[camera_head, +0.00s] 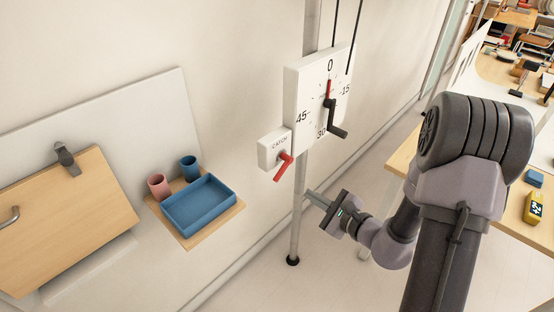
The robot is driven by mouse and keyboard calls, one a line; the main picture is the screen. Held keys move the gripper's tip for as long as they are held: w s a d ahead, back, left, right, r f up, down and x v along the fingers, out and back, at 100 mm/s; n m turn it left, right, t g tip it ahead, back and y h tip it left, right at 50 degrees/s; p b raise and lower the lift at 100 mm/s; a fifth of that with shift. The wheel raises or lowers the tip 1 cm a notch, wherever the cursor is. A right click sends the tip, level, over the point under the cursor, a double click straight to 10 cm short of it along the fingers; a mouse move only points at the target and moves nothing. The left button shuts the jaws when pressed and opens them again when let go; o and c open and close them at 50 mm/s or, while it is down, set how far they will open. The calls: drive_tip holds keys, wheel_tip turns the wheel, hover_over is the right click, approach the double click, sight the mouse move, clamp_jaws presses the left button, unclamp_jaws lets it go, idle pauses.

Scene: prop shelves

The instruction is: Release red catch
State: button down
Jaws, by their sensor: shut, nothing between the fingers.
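The red catch (284,165) is a small lever on a white box (270,149) marked CATCH, fixed to a grey pole. It points down and slightly left. Above it on the same pole is a white dial board (312,97) with numbers 0, -15, 45 and 30, a red pointer (329,88) near 0 and a dark crank handle (337,131). My gripper (310,194) is shut and empty, to the right of and below the catch, apart from it, pointing left. Its tips are close to the pole in the picture; I cannot tell the depth gap.
The grey pole (298,205) stands on the floor. A small wooden shelf (215,228) at left holds a blue tray (199,204), a pink cup (159,186) and a blue cup (189,168). A wooden panel (75,225) is further left. A table (404,157) stands at right.

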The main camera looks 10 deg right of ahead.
drive_tip(key=shift+s+d+f, duration=0.1)
drive_tip(key=shift+d+f, duration=0.1)
drive_tip(key=shift+d, duration=0.1)
drive_tip(key=w+a+b, duration=0.2)
drive_tip(key=w+a, duration=0.4)
drive_tip(key=w, duration=0.1)
drive_tip(key=shift+w+r, duration=0.3)
drive_tip(key=shift+r, duration=0.1)
